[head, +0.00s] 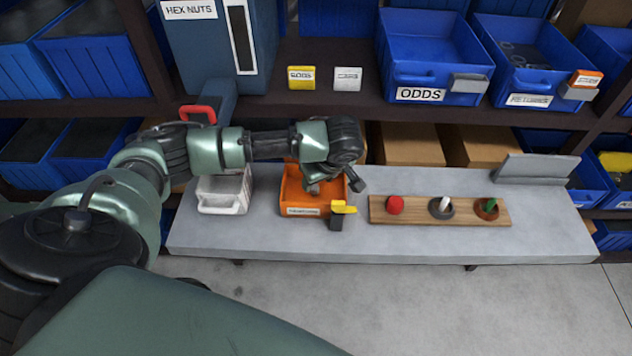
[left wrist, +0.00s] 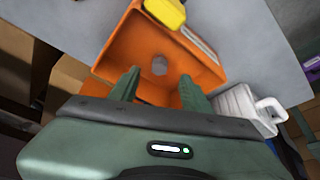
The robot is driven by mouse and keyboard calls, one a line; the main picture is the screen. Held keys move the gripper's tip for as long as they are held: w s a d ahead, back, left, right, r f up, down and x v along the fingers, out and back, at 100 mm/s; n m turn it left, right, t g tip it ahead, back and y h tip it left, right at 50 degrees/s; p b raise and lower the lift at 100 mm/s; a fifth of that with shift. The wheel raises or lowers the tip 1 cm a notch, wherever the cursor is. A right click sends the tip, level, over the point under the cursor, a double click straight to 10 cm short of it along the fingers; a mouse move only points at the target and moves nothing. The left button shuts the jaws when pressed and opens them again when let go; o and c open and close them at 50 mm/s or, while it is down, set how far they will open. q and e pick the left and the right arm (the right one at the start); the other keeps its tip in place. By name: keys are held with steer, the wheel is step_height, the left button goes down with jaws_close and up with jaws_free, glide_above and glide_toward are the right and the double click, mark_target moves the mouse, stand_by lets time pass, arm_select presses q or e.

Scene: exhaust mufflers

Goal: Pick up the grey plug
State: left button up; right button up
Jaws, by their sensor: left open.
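The grey plug (left wrist: 160,65) lies on the floor of the orange bin (left wrist: 122,48) in the left wrist view. It looks small and roughly six-sided. The orange bin (head: 290,190) stands on the grey bench in the head view, where my arm covers part of it and I cannot make out the plug. My left gripper (head: 335,187) is over the orange bin and points down into it. In the left wrist view its two fingers (left wrist: 158,82) are spread apart with nothing between them, and the plug shows just beyond their tips. My right gripper is not in view.
A yellow and black piece (head: 342,210) is at the orange bin's front right corner. A white bin (head: 222,205) stands to its left. A wooden board (head: 465,211) with red, white and green pegs is to its right. Blue shelf bins (head: 430,50) stand behind.

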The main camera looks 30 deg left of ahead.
mark_target(315, 187)
arm_select(q)
steer(key=p+x, duration=0.1)
steer(key=x, duration=0.2)
steer(key=shift+a+f, duration=0.15)
steer(key=shift+f, duration=0.2)
steer(key=shift+x, duration=0.8)
steer(key=shift+w, duration=0.1)
jaws_close()
steer(key=shift+r, duration=0.1)
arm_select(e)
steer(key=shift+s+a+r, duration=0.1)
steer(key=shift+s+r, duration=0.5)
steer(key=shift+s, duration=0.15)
